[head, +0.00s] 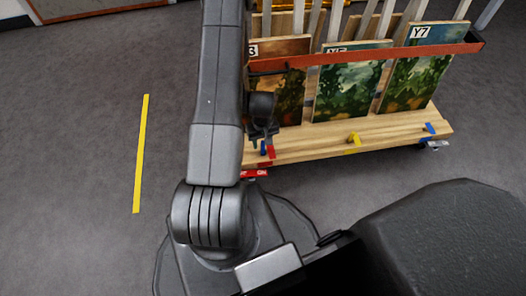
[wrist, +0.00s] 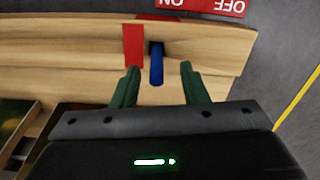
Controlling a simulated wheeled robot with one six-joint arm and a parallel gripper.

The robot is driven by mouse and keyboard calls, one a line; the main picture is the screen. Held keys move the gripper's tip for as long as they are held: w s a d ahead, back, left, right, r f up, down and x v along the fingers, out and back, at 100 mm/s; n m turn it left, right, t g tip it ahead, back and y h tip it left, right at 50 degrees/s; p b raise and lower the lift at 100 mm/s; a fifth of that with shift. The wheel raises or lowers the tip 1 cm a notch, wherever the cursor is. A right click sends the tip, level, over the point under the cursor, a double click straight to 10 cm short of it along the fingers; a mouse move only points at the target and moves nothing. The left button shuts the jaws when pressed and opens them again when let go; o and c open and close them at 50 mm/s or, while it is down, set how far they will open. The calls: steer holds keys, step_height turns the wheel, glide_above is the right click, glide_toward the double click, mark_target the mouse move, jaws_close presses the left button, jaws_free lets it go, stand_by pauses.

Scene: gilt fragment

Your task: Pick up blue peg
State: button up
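In the wrist view a short blue peg (wrist: 156,66) sticks out from a dark hole in the wooden edge, beside a red strip. My gripper (wrist: 160,70) is open, its two green fingers on either side of the peg with visible gaps. I cannot tell how far the fingertips are from the wood. In the head view my gripper (head: 262,133) hangs over the left end of the wooden cart base (head: 385,133). The blue peg shows there only as a small bit of blue (head: 263,148) next to a red strip.
The cart holds several paintings (head: 347,85) behind a reddish rail (head: 400,52). A red ON/OFF label (wrist: 200,5) is beyond the wood. Open grey floor with a yellow line (head: 141,150) lies left.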

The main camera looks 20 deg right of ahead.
mark_target(263, 146)
step_height(263, 146, down, 4)
steer(key=shift+w+d+f+b, duration=0.15)
steer(key=shift+f+b, duration=0.1)
steer(key=shift+b, duration=0.65)
steer(key=shift+r, duration=0.1)
jaws_close()
steer(key=shift+r, duration=0.1)
